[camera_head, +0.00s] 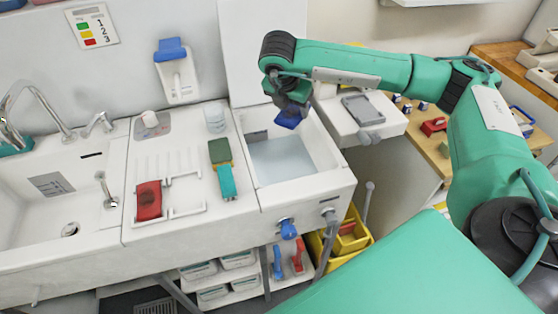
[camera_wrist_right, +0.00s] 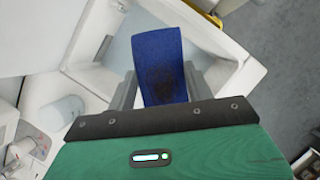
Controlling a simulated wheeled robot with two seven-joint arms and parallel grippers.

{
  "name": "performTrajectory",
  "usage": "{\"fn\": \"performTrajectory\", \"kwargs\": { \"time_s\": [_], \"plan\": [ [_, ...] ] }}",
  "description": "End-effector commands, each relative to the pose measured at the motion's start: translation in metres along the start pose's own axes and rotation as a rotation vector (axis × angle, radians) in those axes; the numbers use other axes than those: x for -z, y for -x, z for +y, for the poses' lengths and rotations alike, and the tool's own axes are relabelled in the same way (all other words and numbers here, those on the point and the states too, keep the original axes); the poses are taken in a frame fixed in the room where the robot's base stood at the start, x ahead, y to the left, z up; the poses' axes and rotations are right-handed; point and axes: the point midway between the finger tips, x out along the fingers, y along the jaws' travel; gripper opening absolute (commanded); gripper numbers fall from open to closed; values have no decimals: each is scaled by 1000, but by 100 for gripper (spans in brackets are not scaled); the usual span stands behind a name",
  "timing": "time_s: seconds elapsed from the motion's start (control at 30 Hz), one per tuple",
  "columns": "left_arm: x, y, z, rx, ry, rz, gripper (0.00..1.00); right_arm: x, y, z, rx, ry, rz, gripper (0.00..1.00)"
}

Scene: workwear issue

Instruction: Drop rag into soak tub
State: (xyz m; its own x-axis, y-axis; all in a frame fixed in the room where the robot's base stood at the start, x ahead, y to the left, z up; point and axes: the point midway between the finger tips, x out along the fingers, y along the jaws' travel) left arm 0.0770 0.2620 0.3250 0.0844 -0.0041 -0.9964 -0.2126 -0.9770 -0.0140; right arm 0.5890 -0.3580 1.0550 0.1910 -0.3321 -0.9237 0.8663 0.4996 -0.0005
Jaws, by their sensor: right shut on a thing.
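My right gripper (camera_head: 291,106) is above the soak tub (camera_head: 326,185), near its back edge. It is shut on a blue rag (camera_head: 287,119). In the right wrist view the rag (camera_wrist_right: 159,62) stands out between the two grey fingers (camera_wrist_right: 160,92) and has a dark stain. The tub is a white basin with pale water (camera_head: 282,160) in it, and its inside also shows in the right wrist view behind the rag. The rag appears above the water, apart from it. My left gripper is not in view.
A red cloth or pad (camera_head: 149,200) lies on the ribbed drainboard left of the tub. A green and teal brush-like item (camera_head: 222,169) lies nearer the tub. A clear cup (camera_head: 214,118) stands behind. A sink (camera_head: 62,190) is at far left, a wooden table (camera_head: 437,140) at right.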

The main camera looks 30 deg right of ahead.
Motion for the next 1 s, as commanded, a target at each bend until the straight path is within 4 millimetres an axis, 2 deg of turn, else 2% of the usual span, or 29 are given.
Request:
{"fn": "performTrajectory", "kwargs": {
  "time_s": [0.17,0.4,0.53,0.8,0.83,0.93,1.0],
  "plan": [
    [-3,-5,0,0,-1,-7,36,9,-22,0,1,3,0,29],
    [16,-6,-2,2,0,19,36,18,-42,0,-1,3,1,29],
    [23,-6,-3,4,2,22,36,19,-46,0,-1,3,1,29],
    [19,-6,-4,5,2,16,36,20,-47,0,-2,3,1,29],
    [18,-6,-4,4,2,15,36,20,-47,0,-2,3,1,58],
    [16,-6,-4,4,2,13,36,20,-47,0,-2,4,1,77],
    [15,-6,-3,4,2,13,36,20,-47,0,-2,4,1,77]
  ]
}}
